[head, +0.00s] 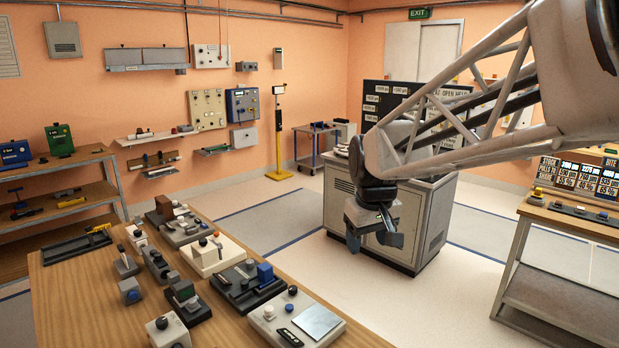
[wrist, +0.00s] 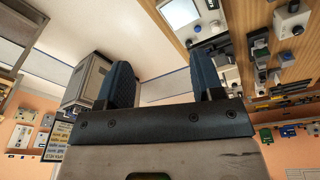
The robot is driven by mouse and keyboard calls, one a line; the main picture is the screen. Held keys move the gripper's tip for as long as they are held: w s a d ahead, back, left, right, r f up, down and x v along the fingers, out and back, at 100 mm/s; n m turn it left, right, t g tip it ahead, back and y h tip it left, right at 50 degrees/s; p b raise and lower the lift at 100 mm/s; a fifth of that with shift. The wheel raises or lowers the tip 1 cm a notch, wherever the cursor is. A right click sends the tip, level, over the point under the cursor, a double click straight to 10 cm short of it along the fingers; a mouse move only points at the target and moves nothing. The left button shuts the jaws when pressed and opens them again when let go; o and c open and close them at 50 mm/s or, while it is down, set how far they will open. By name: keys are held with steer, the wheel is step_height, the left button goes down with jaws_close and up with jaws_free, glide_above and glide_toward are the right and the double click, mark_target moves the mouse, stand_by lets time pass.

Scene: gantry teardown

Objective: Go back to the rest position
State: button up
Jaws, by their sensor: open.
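My gripper (head: 369,242) hangs at the end of my arm in the head view, in the air to the right of the wooden table (head: 60,290). Its jaws point downward and stand in front of the grey cabinet (head: 410,225). In the wrist view my gripper (wrist: 163,88) shows two dark blue fingers spread well apart, with nothing between them. It touches no object that I can see.
The wooden table carries several devices, among them a white box with a grey plate (head: 317,320) and a cream box with a knob (head: 213,255). A bench with a sign board (head: 581,178) stands at right. Open floor (head: 290,245) lies between table and cabinet.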

steer(key=s+d+f+m, duration=0.1)
steer(key=s+d+f, duration=0.1)
steer(key=s, duration=0.6)
steer(key=s+d+f+m, duration=0.2)
steer(key=s, duration=0.6)
steer(key=s+d+f+m, duration=0.1)
steer(key=s+d, duration=0.1)
steer(key=s, duration=0.6)
steer(key=shift+s+d+f+t, duration=0.3)
steer(key=shift+s+f+t, duration=0.1)
